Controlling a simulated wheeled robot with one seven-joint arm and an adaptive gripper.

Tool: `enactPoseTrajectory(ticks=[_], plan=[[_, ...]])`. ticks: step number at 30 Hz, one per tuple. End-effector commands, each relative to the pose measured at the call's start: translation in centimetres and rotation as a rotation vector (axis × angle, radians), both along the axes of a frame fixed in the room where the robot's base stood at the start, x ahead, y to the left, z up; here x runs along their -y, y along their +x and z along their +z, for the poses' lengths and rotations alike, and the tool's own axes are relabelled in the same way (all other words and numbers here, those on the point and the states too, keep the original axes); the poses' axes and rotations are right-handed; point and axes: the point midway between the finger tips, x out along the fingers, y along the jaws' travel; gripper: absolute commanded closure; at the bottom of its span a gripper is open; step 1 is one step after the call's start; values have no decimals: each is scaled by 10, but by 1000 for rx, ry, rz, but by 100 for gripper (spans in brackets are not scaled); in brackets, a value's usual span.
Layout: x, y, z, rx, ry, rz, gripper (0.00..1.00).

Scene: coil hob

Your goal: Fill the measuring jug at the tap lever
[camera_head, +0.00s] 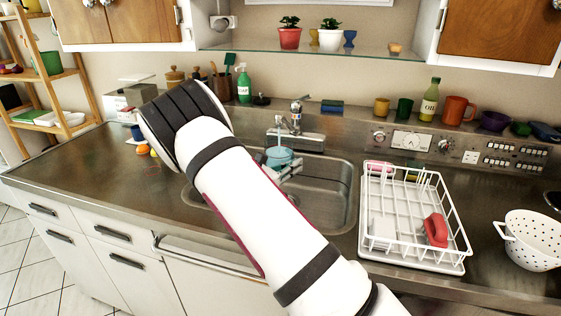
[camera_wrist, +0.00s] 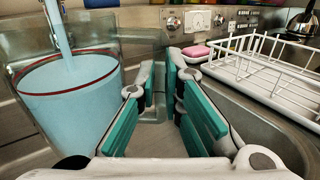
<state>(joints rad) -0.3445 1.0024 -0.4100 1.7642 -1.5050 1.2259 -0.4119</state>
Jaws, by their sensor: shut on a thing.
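The clear measuring jug (camera_wrist: 72,112) is on the left of the wrist view and holds light blue water. A red line circles it near the top, and the water surface looks about level with it. A stream of water (camera_wrist: 58,32) falls into the jug. My gripper (camera_wrist: 160,88) is shut on the jug at its right side; the clear handle between the teal pads is hard to make out. In the head view the jug (camera_head: 279,156) is over the sink below the tap (camera_head: 296,114). The tap lever's exact position is too small to tell.
The sink basin (camera_head: 325,195) surrounds the jug. A white dish rack (camera_head: 415,255) with a red item stands to the right, beside a dotted colander (camera_head: 530,240). A pink sponge (camera_wrist: 196,51) lies behind the sink. The counter left of the sink is mostly clear.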

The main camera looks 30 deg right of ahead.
Motion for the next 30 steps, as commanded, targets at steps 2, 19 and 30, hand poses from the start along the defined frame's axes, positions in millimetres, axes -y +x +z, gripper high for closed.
enactPoseTrajectory(ticks=[2,19,30], plan=[[0,0,2,4,-2,-1,100],[-17,-21,4,2,-3,0,100],[-46,-51,3,3,-3,1,100]])
